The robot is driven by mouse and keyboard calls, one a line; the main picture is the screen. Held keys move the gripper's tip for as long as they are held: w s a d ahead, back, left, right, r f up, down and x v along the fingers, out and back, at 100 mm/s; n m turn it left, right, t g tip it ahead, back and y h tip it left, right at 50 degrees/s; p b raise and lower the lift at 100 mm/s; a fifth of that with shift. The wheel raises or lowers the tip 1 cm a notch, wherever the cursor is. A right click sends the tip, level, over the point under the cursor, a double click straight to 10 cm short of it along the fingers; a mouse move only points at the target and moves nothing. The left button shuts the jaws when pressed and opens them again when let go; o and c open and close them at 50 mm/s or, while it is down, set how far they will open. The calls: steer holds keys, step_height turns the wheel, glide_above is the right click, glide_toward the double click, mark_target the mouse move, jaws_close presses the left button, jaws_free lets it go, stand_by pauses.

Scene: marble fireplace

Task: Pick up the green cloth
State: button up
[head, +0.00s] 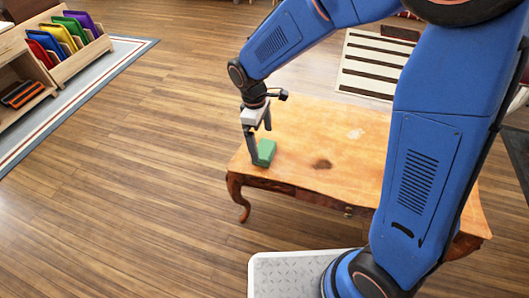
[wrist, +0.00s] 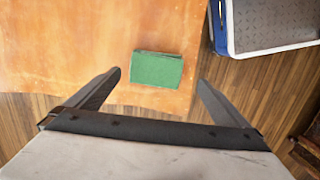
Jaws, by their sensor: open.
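The green cloth (head: 266,152) is a small folded block lying on the wooden table near its left end. In the wrist view the green cloth (wrist: 158,69) lies flat near the table's edge, ahead of the fingertips and roughly between their lines. My gripper (head: 259,146) points down at the cloth in the head view, with one finger just left of it. In the wrist view my gripper (wrist: 159,77) is open with nothing between its fingers. I cannot tell whether a finger touches the cloth.
A wooden rack (head: 78,52) with several coloured panels stands at the upper left on a grey rug (head: 95,85). Wooden floor is free left of the table.

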mark_target(264, 148)
steer(key=shift+w+d+f, duration=0.1)
steer(key=shift+d+f, duration=0.1)
steer(key=shift+f, duration=0.9)
steer(key=shift+w+d+f, duration=0.1)
steer(key=shift+d+f, duration=0.05)
steer(key=shift+f, duration=0.95)
steer(key=shift+d+f, duration=0.2)
steer(key=shift+f, duration=0.9)
steer(key=c, duration=1.2)
step_height(264, 148, up, 10)
steer(key=shift+r, duration=0.1)
